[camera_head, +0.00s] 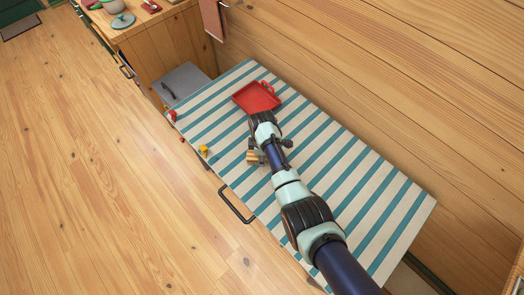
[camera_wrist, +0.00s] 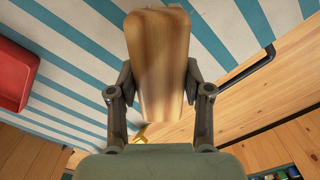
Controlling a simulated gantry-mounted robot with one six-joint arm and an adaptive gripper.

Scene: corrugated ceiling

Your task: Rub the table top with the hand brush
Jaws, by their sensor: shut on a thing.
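The hand brush (camera_wrist: 158,62) has a wooden body and stands out in front of my wrist camera. My gripper (camera_wrist: 160,88) is shut on it, one finger on each side. In the head view my gripper (camera_head: 264,153) is over the table, and a small wooden end of the brush (camera_head: 252,157) shows at its left. The bristles are hidden. The table top (camera_head: 330,178) has a white and teal striped surface. I cannot tell whether the brush touches it.
A red tray (camera_head: 250,98) lies on the stripes beyond my gripper; it also shows in the wrist view (camera_wrist: 14,72). A small yellow thing (camera_head: 203,149) and small red things (camera_head: 172,115) are at the left edge. A black handle (camera_head: 236,206) is on the front. The wooden wall borders the right.

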